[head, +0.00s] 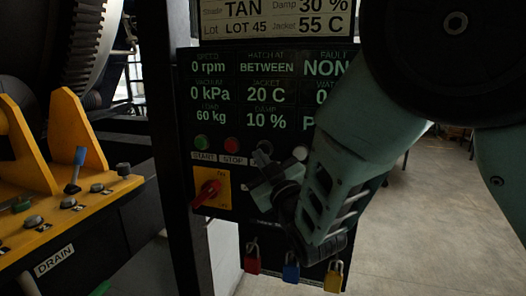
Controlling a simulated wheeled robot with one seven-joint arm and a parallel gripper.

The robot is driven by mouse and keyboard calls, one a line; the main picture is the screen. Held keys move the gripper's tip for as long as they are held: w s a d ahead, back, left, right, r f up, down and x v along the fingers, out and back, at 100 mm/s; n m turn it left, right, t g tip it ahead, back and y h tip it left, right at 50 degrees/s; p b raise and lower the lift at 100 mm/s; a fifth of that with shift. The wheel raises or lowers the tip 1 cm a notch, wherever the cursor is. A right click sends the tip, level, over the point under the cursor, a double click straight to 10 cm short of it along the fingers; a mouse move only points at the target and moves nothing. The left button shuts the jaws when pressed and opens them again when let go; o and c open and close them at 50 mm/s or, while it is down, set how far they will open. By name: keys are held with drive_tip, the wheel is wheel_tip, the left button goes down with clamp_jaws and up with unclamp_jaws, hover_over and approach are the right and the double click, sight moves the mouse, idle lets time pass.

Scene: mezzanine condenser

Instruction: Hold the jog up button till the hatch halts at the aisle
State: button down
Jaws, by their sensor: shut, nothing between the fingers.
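The dark control panel (222,136) stands upright in the middle. Its row has a green START button (202,143), a red STOP button (231,145), a dark button (265,147) and a white button (300,153). My gripper covers the labels below the last two, so I cannot tell which is jog up. The display (266,67) reads hatch at BETWEEN and 0 rpm. My gripper (264,163) is shut and empty, its tip just below and close to the dark button; contact cannot be made out. The hatch itself cannot be made out.
A red rotary switch (207,193) on a yellow plate is left of my gripper. Red (252,258), blue (291,271) and yellow (333,279) padlocks hang below. A yellow console (60,215) with a blue lever and a large toothed drum (88,40) stand left. Open floor lies right.

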drive_tip(key=shift+w, duration=0.1)
drive_tip(key=shift+w+d+b, duration=0.15)
drive_tip(key=shift+w+b, duration=0.15)
drive_tip(key=shift+w+d, duration=0.2)
drive_tip(key=shift+w, duration=0.25)
idle(2.2)
idle(1.4)
drive_tip(key=shift+s+a+b, duration=0.35)
drive_tip(key=shift+s+b, duration=0.2)
drive_tip(key=shift+s, duration=0.3)
drive_tip(key=shift+s, duration=0.1)
drive_tip(key=s, duration=0.1)
drive_tip(key=s+a, duration=0.1)
drive_tip(key=s, duration=0.1)
drive_tip(key=s+b, duration=0.1)
drive_tip(key=shift+s+a, duration=0.25)
drive_tip(key=shift+a, duration=0.1)
